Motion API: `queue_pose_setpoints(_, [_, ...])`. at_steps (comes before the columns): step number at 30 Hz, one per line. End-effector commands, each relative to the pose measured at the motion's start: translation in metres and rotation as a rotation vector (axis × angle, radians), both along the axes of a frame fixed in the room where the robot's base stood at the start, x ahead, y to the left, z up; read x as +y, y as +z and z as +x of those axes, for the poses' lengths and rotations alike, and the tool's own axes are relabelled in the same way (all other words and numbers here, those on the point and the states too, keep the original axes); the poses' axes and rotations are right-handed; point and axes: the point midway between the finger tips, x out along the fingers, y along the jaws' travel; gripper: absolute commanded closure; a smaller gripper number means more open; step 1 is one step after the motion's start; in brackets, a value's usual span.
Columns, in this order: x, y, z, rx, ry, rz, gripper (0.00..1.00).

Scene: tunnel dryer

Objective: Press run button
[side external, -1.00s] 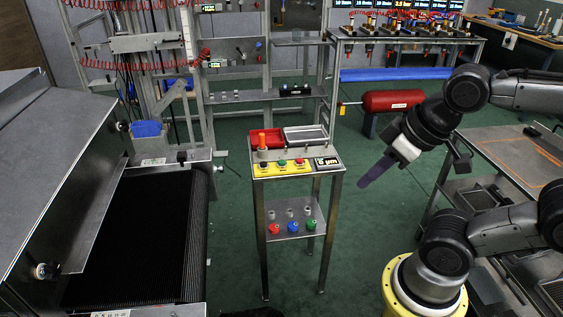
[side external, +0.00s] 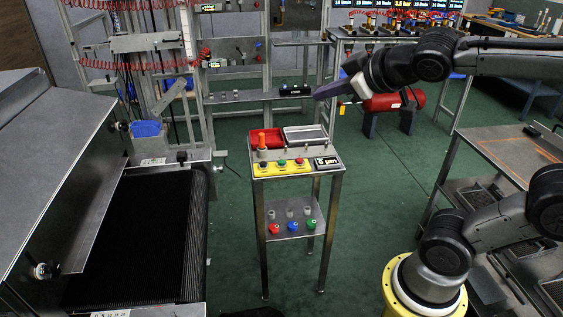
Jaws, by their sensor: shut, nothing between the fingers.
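A small metal stand holds a yellow button panel (side external: 268,170) at its top front. On the panel are a red button (side external: 264,166), a green button (side external: 282,163) and another red button (side external: 299,162), left to right. I cannot read their labels, so which one is the run button is not clear. A small display (side external: 327,162) sits right of them. My gripper (side external: 318,96) is shut and empty. It is in the air above and to the right of the panel, pointing left, and touches nothing.
An orange knob or lamp (side external: 262,140), a red tray (side external: 267,138) and a grey tray (side external: 305,135) stand behind the buttons. The lower shelf (side external: 293,222) holds coloured knobs. The dryer's black conveyor (side external: 140,235) is at left, and a steel table (side external: 505,150) is at right.

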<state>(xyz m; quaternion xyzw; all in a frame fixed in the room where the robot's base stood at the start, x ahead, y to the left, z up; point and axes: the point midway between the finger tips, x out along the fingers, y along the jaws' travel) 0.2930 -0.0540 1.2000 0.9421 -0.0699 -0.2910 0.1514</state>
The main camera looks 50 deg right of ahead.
Motion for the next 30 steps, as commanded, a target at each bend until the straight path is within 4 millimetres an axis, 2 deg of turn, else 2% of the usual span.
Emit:
queue_pose_setpoints(3, [-0.014,0.020,0.049,-0.062,0.042,-0.114,1.00])
queue_pose_setpoints(7, [-0.025,0.029,0.100,-0.098,0.115,-0.225,1.00])
queue_pose_setpoints(11, [-0.037,0.020,0.145,-0.100,0.199,-0.307,1.00])
queue_pose_setpoints(14, [-0.047,0.003,0.175,-0.083,0.269,-0.350,1.00])
queue_pose_setpoints(17, [-0.060,-0.022,0.201,-0.051,0.337,-0.377,1.00])
queue_pose_setpoints(21, [-0.083,-0.069,0.227,0.012,0.422,-0.390,1.00])
queue_pose_setpoints(26, [-0.115,-0.132,0.241,0.101,0.488,-0.373,1.00])
queue_pose_setpoints(30, [-0.143,-0.180,0.241,0.175,0.497,-0.347,1.00])
